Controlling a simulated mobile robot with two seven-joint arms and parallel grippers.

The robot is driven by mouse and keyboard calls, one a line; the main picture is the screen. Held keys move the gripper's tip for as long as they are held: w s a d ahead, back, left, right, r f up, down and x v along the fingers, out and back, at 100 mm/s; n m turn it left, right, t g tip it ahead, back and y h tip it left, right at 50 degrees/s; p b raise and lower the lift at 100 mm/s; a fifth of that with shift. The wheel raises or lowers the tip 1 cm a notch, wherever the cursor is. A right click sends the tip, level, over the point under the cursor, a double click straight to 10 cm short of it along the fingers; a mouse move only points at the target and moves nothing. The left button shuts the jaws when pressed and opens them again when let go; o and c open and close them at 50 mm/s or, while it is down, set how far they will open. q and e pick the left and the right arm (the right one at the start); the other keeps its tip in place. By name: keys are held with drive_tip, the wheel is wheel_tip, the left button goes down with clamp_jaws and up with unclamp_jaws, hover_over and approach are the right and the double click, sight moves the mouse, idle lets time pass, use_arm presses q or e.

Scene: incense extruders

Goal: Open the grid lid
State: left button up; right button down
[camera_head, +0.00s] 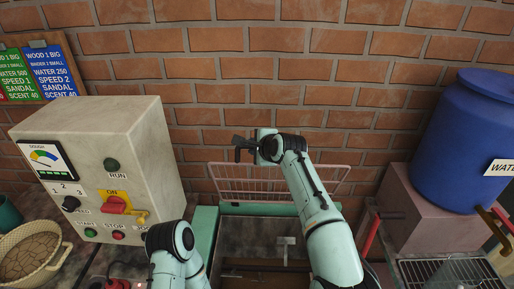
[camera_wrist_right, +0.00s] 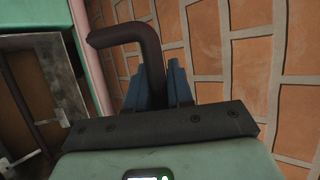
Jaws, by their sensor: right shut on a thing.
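The pink wire grid lid (camera_head: 232,184) stands raised at the back edge of the green-rimmed machine (camera_head: 206,229), against the brick wall. The machine's trough below it is uncovered. My right gripper (camera_head: 243,147) is above the grid, partly hidden by its own wrist. In the right wrist view its blue-grey fingers (camera_wrist_right: 160,88) are shut on a dark bent handle (camera_wrist_right: 125,34), which sticks up and turns left. How the handle joins the grid is hidden. A left arm link shows at the bottom of the head view; my left gripper is not visible.
A control box (camera_head: 100,165) with buttons and a switch stands on the left, beside a woven basket (camera_head: 28,252). On the right, a blue water barrel (camera_head: 465,140) sits on a reddish block (camera_head: 405,210). A red lever (camera_head: 370,237) rises right of the trough.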

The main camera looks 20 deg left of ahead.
drive_tip(key=shift+f, duration=0.55)
drive_tip(key=c, duration=1.4)
unclamp_jaws()
drive_tip(key=shift+w, duration=0.15)
drive_tip(key=shift+r, duration=0.3)
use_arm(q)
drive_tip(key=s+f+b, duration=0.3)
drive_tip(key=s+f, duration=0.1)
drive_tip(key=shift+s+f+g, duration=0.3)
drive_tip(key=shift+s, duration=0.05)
use_arm(e)
drive_tip(key=shift+v, duration=6.7)
